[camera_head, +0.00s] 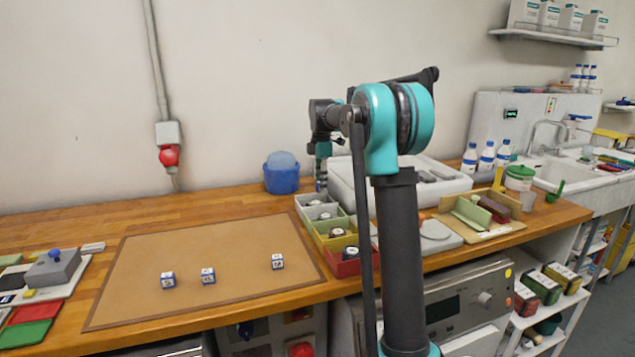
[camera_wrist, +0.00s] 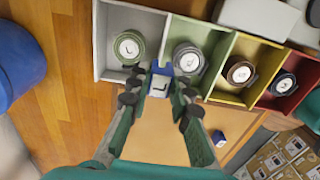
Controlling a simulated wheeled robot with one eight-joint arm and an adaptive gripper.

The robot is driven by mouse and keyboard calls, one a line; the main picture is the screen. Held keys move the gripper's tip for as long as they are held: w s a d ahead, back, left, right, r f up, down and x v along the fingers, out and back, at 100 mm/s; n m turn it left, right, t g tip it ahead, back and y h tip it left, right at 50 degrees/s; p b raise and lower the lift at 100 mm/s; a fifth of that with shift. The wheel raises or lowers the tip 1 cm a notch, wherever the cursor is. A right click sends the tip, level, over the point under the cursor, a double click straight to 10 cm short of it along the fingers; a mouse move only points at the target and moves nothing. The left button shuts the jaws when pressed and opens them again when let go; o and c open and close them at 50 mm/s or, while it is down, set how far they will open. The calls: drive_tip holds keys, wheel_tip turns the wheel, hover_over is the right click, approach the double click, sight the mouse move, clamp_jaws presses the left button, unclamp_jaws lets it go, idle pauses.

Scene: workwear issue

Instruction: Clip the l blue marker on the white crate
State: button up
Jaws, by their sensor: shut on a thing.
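My gripper (camera_wrist: 160,92) is shut on a blue marker (camera_wrist: 160,86) with a white face lettered L. In the wrist view the marker is at the front edge of the white crate (camera_wrist: 103,40), near its corner beside the green crate (camera_wrist: 224,50). I cannot tell whether it touches or sits on the rim. The white crate holds a round greenish item with an L label. In the head view the white crate (camera_head: 303,201) is at the far end of the crate row, with my gripper (camera_head: 321,182) above it, partly hidden.
Green, yellow (camera_head: 347,244) and red (camera_head: 345,269) crates stand in a row beside the white one. Three other blue markers (camera_head: 208,276) lie on the brown mat (camera_head: 225,250). A blue tub (camera_head: 281,180) stands left of the white crate, and a large white bin (camera_head: 345,190) behind.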

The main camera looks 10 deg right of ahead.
drive_tip(key=shift+f, duration=2.05)
drive_tip(key=shift+f, duration=1.45)
idle(0.4)
drive_tip(key=o, duration=1.2)
drive_tip(key=shift+o, duration=0.2)
drive_tip(key=shift+r, duration=0.15)
drive_tip(key=shift+r, duration=3.4)
drive_tip(key=shift+s, duration=0.1)
